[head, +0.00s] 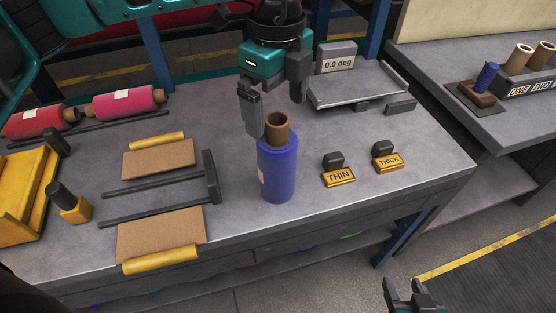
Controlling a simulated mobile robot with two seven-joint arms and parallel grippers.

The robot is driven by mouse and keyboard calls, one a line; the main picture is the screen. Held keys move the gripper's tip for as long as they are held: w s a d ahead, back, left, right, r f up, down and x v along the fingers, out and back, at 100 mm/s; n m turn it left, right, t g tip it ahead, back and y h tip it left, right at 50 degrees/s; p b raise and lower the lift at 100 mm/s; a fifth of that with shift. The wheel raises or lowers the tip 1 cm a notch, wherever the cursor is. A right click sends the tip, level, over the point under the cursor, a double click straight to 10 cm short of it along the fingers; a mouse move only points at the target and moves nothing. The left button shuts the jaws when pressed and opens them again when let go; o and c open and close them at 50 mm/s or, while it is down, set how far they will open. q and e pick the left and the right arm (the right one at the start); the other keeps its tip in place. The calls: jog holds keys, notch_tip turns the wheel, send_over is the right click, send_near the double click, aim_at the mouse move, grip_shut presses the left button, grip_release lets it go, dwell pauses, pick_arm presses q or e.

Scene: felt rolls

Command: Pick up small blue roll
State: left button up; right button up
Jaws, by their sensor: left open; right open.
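A blue roll (277,170) stands upright near the front edge of the grey bench, with a brown core tube (277,128) sticking out of its top. My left gripper (275,112) is open and points down above and behind this roll. Its left finger hangs close to the core tube; whether it touches cannot be told. A much smaller blue piece (487,76) sits on a brown block on the right-hand bench. My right gripper (412,298) is open and empty at the bottom edge, low in front of the benches.
Red (38,121) and pink (128,102) rolls lie at the back left. Brown sheets (158,160), yellow bars and a dark frame (210,178) are left of the blue roll. THIN (339,178) and THICK (388,161) blocks stand right; a scale (355,88) is behind.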

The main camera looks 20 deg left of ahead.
aim_at(277, 136)
pick_arm(q)
notch_tip(277, 136, down, 8)
jog(key=shift+w+a+r, duration=0.1)
jog(key=shift+r, duration=0.1)
jog(key=shift+c, duration=0.3)
jog(key=shift+r, duration=0.1)
jog(key=c, duration=1.1)
jog(key=shift+c, duration=0.2)
